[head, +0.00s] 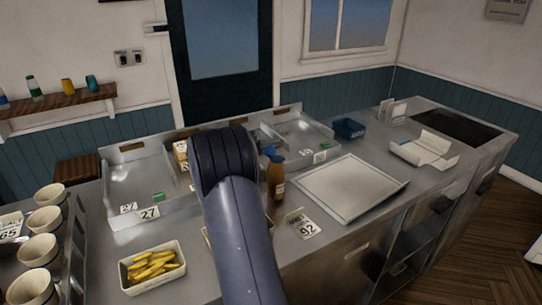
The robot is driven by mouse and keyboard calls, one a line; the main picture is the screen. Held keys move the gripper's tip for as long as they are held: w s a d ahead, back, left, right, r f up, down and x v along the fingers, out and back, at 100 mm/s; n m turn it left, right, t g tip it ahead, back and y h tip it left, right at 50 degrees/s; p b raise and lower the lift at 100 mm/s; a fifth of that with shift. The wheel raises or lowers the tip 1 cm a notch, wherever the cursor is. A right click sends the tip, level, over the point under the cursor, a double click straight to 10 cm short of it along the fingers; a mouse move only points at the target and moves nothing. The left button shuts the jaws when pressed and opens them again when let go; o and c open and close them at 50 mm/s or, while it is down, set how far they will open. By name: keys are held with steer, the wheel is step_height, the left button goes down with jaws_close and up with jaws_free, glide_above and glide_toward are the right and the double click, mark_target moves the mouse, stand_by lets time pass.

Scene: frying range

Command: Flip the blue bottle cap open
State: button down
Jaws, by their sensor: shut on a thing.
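A brown bottle (277,181) with a pale label stands upright on the steel counter, just right of my arm. A small blue cap (269,152) shows at its top, partly hidden by my arm; I cannot tell whether it is open or closed. My arm rises from the bottom middle and bends beside the bottle. My gripper does not show; the arm's dark bend covers the area where it could be.
A white tray (350,187) lies right of the bottle, with a tag marked 92 (303,224) in front. A container of fries (152,266) stands at front left. Steel bins (122,187) line the back. A blue container (348,129) stands at back right.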

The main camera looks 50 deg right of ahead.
steer(key=m+b, duration=0.1)
steer(key=b, duration=0.3)
steer(key=shift+s+r+m, duration=0.15)
steer(key=shift+r+m, duration=0.05)
steer(key=shift+m, duration=0.2)
steer(key=shift+r, duration=0.1)
steer(key=c, duration=1.6)
jaws_free()
steer(key=shift+o, duration=0.2)
steer(key=shift+a, duration=0.1)
steer(key=b+v, duration=0.2)
steer(key=v, duration=0.8)
steer(key=shift+a, duration=0.35)
